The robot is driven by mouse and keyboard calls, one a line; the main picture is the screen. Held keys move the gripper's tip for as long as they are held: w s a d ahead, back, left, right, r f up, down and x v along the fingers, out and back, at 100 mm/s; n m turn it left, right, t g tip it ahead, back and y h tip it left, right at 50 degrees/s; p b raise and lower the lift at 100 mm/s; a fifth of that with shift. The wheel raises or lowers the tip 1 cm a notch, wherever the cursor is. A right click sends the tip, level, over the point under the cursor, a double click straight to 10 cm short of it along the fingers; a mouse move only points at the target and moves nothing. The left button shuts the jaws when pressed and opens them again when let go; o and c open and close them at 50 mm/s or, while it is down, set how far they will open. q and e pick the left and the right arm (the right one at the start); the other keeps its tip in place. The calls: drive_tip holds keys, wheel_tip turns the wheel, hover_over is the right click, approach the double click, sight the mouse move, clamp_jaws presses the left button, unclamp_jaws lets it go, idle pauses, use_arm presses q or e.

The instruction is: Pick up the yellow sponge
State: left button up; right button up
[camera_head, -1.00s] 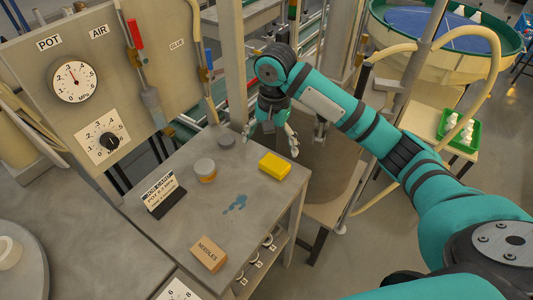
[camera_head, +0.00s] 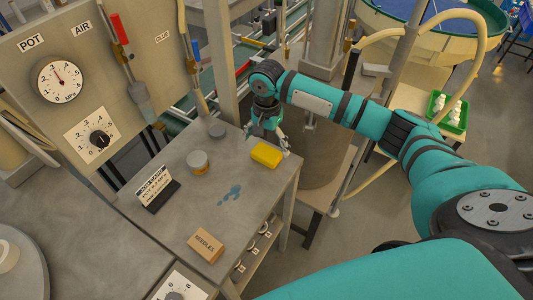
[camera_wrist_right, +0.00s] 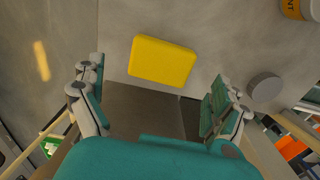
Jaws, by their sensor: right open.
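The yellow sponge (camera_head: 266,155) lies flat on the grey metal table (camera_head: 225,225), near its far right corner. In the right wrist view the sponge (camera_wrist_right: 161,62) lies ahead of and between the spread fingers. Whether a fingertip touches the sponge cannot be told. My left gripper is not in view.
A grey puck (camera_head: 217,131) and a lidded jar (camera_head: 198,162) stand left of the sponge. A job card stand (camera_head: 156,188), a blue stain and a needles box (camera_head: 206,245) are nearer. A post (camera_head: 216,60) rises behind the table. The table middle is mostly clear.

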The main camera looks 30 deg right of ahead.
sight(267, 152)
wheel_tip(267, 152, down, 5)
drive_tip(key=shift+w+f+p, duration=0.1)
drive_tip(key=shift+p, duration=0.4)
drive_tip(key=shift+c, duration=0.3)
drive_tip(key=c, duration=0.8)
